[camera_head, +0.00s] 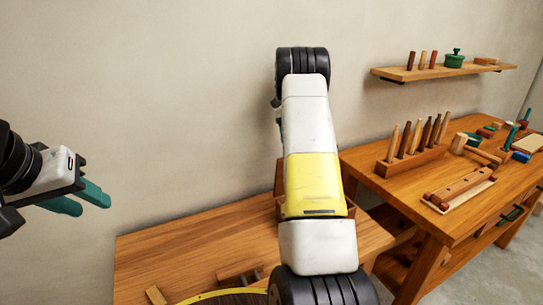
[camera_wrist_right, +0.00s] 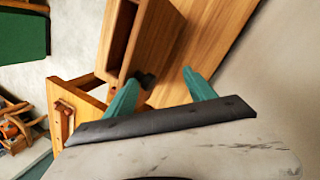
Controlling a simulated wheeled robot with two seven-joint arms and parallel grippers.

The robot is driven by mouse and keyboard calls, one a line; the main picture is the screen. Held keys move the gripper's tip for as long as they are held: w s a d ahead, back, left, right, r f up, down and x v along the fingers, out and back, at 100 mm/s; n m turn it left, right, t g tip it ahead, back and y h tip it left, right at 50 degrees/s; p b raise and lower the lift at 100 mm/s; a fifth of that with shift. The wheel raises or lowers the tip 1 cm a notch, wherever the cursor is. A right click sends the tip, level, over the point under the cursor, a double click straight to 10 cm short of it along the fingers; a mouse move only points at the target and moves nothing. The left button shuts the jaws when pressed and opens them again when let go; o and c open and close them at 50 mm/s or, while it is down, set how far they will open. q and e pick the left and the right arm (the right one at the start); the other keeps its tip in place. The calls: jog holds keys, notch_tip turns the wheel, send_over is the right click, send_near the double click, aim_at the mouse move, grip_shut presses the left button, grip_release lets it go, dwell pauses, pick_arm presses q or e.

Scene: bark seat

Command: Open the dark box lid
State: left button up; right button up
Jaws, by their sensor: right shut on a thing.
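A brown wooden box (camera_head: 279,178) stands on the near bench, mostly hidden behind my right arm in the head view. In the right wrist view, the box (camera_wrist_right: 121,38) shows as a tilted wooden body with a dark recess. A small dark knob (camera_wrist_right: 146,80) sits at its lower end, between my right fingers, close to the left one. My right gripper (camera_wrist_right: 162,82) is shut on the box lid; its exact contact is hard to see. The right fingers are hidden in the head view. My left gripper (camera_head: 84,200) is open and empty in the air at the left.
The near bench (camera_head: 160,247) holds a round yellow-rimmed item (camera_head: 220,297) and small wooden pieces at its front edge. At right, a workbench (camera_head: 385,200) bears a tool rack (camera_head: 410,160), a mallet and blocks. A wall shelf (camera_head: 440,73) hangs above. The bench's left part is clear.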

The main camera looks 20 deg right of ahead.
jog(key=s+a, duration=0.7)
jog(key=s, duration=0.3)
jog(key=shift+r, duration=0.4)
jog(key=shift+s, duration=0.1)
